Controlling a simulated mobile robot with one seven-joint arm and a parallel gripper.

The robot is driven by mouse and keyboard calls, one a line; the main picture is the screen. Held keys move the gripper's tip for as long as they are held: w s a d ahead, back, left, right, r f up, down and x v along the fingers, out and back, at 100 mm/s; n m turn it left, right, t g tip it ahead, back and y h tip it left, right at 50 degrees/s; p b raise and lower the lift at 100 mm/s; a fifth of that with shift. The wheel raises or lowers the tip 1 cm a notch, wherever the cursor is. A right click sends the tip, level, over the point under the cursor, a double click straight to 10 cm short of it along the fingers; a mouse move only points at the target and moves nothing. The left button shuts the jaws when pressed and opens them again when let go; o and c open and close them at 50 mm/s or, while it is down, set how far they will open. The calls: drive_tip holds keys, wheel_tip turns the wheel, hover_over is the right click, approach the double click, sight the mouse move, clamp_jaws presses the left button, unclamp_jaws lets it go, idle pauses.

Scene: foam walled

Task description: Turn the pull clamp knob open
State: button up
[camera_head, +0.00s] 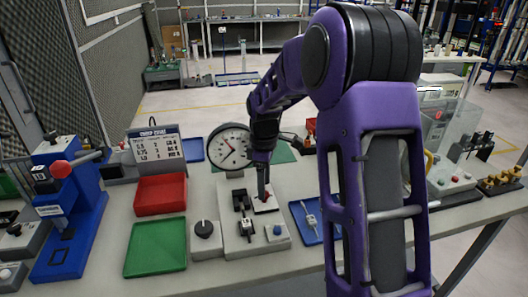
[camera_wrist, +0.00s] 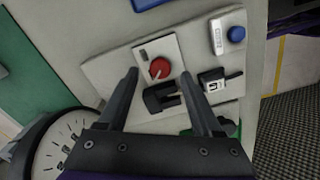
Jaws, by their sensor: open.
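A red round knob (camera_wrist: 160,68) with a light pointer sits on a white plate (camera_wrist: 171,46) of the grey fixture base (camera_wrist: 110,70) in the wrist view. My gripper (camera_wrist: 159,76) is open, with one dark finger on each side of the red knob as seen from the wrist; contact cannot be told. A black clamp-like bracket (camera_wrist: 157,102) lies between the fingers, nearer the palm. In the head view my gripper (camera_head: 264,196) points down over the fixture base (camera_head: 262,244) and hides most of the knob. No label marks which part is the pull clamp.
A blue knob (camera_wrist: 236,34) and a small black toggle clamp (camera_wrist: 212,85) are beside the red knob. A round dial gauge (camera_head: 232,148) stands close behind my gripper. A black knob box (camera_head: 205,238), green tray (camera_head: 156,246), red bin (camera_head: 160,195) and blue tray (camera_head: 312,220) surround the fixture.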

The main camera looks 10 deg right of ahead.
wheel_tip(320, 180, up, 15)
drive_tip(key=p, duration=0.1)
drive_tip(key=shift+f, duration=0.1)
idle(0.3)
